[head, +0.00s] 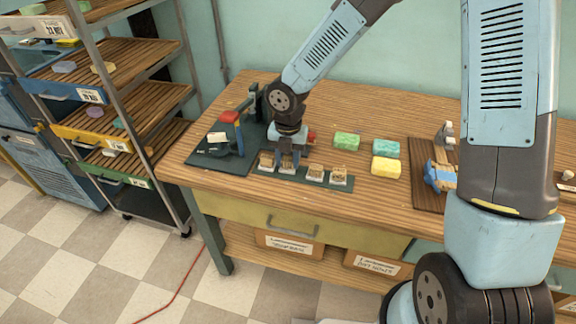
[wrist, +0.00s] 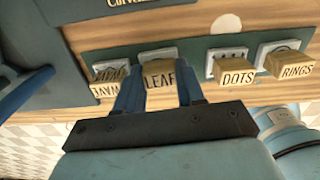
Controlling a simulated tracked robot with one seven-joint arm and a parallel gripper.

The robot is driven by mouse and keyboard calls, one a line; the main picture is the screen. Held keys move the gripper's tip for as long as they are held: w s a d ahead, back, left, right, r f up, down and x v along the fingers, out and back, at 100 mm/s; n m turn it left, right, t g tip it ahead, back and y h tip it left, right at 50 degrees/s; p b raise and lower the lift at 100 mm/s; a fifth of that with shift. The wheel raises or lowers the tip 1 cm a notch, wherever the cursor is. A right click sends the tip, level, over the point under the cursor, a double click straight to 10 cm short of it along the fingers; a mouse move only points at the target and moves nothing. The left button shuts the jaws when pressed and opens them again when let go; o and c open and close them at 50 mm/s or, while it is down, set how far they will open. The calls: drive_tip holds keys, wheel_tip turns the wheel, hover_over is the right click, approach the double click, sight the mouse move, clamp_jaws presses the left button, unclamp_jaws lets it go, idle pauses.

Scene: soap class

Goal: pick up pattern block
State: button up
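A row of small pattern blocks stands on a dark green strip (head: 336,186) at the table's front edge. In the wrist view they are tan with dark lettering: a WAVE block (wrist: 106,77), a LEAF block (wrist: 160,80), a DOTS block (wrist: 236,74) and a RINGS block (wrist: 292,65). My gripper (wrist: 161,82) has its two blue fingers on either side of the LEAF block, apart from each other. I cannot tell whether they press on it. In the head view my gripper (head: 290,158) points down over the left part of the row.
Green (head: 347,141), teal (head: 386,149) and yellow (head: 386,167) soap bars lie right of the row. A wooden board (head: 425,190) lies at the right. A shelf rack (head: 150,100) stands left.

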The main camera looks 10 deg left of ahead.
drive_tip(key=c, duration=0.5)
